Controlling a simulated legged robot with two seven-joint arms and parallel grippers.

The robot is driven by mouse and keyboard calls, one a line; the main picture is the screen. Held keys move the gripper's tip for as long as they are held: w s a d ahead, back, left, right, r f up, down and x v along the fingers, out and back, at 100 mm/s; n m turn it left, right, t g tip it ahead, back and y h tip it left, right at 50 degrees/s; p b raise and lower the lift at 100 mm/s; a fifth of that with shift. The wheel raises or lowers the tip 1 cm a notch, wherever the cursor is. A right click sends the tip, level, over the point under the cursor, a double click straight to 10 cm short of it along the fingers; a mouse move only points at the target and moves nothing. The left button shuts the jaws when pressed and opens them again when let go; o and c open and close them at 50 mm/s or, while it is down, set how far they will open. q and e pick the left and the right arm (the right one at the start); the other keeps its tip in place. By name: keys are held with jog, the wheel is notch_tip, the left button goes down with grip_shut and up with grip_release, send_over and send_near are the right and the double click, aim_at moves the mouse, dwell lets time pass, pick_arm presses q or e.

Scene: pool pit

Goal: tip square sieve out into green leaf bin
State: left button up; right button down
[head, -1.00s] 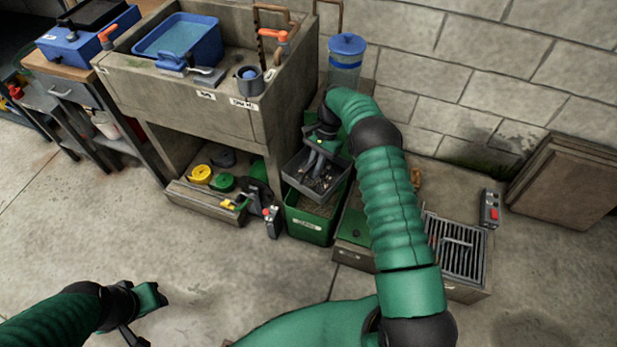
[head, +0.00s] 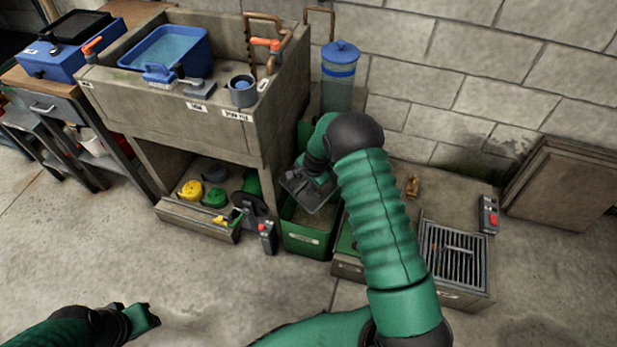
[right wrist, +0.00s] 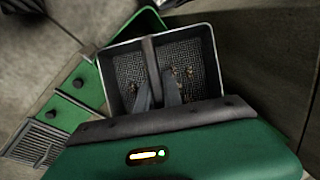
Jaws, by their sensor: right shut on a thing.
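The square sieve (head: 309,193) is a dark, shallow, square-rimmed mesh tray, tilted over the green leaf bin (head: 306,241) in the head view. My right gripper (right wrist: 160,98) is shut on the bar across the sieve. In the right wrist view the sieve (right wrist: 193,72) shows a mesh floor with several small brown bits on it. The green bin stands on the floor beside the concrete sink unit, with a pale label on its front. My arm hides part of the sieve and bin. My left gripper (head: 146,316) is at the lower left, empty, away from everything.
The concrete sink (head: 190,110) holds a blue tub (head: 167,48). A lidded clear container (head: 340,75) stands behind the bin. A grated box (head: 455,255) and a red-buttoned control box (head: 489,215) are to the right. The floor at front left is clear.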

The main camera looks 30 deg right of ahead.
aim_at(308, 193)
notch_tip(308, 193, down, 4)
jog(key=t+h+b, duration=0.2)
jog(key=b, duration=0.2)
jog(key=t+h+b, duration=0.3)
jog(key=b, duration=0.1)
jog(key=shift+s+a+n+h, duration=0.1)
jog(key=shift+a+n+h, duration=0.05)
jog(key=shift+n+h, duration=0.2)
jog(key=t+h+b, duration=0.1)
jog(key=t+b, duration=0.1)
jog(key=b, duration=0.3)
jog(key=t+h+b, duration=0.2)
jog(key=b, duration=0.2)
jog(key=f+n+t+h+b, duration=0.1)
jog(key=h+b, duration=0.1)
jog(key=b, duration=0.3)
jog(key=shift+w+d+t+h+b, duration=0.25)
jog(key=shift+d+t+b, duration=0.05)
jog(key=shift+d+t, duration=0.1)
jog(key=shift+b, duration=0.35)
jog(key=shift+r+t, duration=0.3)
jog(key=shift+t, duration=0.2)
jog(key=shift+r+h, duration=0.1)
jog(key=shift+h, duration=0.2)
